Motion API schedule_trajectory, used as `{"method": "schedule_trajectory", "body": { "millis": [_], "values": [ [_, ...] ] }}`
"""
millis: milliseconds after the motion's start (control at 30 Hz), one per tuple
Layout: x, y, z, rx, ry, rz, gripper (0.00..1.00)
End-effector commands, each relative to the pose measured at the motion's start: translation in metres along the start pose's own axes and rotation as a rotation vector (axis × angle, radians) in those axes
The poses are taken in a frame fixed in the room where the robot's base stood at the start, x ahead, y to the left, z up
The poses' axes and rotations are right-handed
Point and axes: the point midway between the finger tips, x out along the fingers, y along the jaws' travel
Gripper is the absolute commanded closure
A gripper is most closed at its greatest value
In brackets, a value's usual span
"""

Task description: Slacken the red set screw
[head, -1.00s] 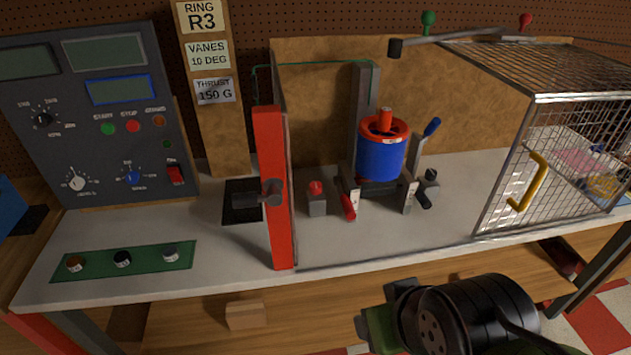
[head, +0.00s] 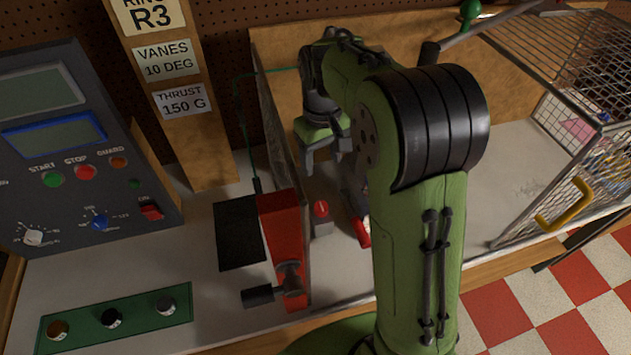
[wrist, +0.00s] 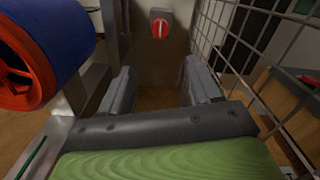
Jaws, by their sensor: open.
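A round red knob (head: 321,208) sits on a small grey block inside the rig. In the wrist view the red knob (wrist: 160,24), with a pale line on its face, is ahead of my jaws, beyond the fingertips. A red-ended handle (head: 362,233) is to its right, partly behind my arm. I cannot tell which of these is the set screw. My gripper (head: 322,153) is open and empty above and behind the red knob in the head view. Its two fingers (wrist: 160,85) are apart, with a gap between them. The blue duct (wrist: 45,35) with its orange-red ring is left of them.
A wire mesh panel (wrist: 240,40) stands close right of my fingers. The red guard post (head: 284,235) with a dark latch is left of the knob. The mesh cage (head: 570,130) stands at right. The control panel (head: 75,150) and green strip (head: 115,316) are left.

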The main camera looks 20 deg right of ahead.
Motion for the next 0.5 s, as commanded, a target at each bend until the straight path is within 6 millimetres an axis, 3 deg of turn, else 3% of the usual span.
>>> {"method": "schedule_trajectory", "body": {
  "millis": [500],
  "values": [
    [0.121,-0.001,0.002,0.001,-0.005,-0.001,0.37]
  ]
}}
